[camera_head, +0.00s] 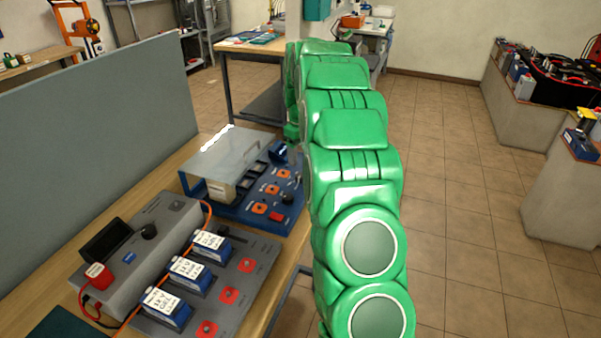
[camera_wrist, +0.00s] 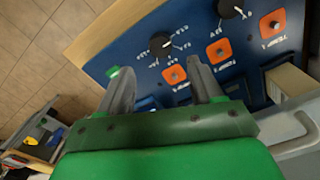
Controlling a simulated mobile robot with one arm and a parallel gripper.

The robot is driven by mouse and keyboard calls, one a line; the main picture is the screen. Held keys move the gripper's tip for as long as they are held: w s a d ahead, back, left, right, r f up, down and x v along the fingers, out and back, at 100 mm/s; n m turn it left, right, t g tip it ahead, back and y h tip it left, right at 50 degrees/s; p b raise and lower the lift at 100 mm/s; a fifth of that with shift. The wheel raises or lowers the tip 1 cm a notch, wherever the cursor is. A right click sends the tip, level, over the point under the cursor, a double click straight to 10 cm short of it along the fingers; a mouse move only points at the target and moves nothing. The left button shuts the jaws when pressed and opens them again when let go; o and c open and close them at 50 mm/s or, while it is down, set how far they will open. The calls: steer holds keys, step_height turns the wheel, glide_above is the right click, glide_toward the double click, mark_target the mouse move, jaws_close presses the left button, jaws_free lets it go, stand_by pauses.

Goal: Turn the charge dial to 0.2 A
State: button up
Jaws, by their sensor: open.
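A blue panel (camera_wrist: 195,50) lies tilted and upside down in the wrist view. It carries a black dial (camera_wrist: 161,43) ringed by small white marks, and a second black dial (camera_wrist: 231,8) with marks and an "A" beside it. The small numbers are too blurred to read, so I cannot tell either setting. My gripper (camera_wrist: 159,66) is open and empty, its two grey fingers apart over the panel, just short of the first dial. In the head view the blue unit (camera_head: 250,211) has a black knob (camera_head: 288,200); my green arm hides part of that side.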

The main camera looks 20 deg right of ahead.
mark_target(300, 175)
step_height(300, 175, down, 8)
steer(key=shift+r, duration=0.2)
stand_by(0.3)
steer(key=c, duration=1.1)
steer(key=shift+o, duration=0.2)
steer(key=shift+m, duration=0.4)
steer(key=m, duration=0.3)
steer(key=shift+m, duration=2.5)
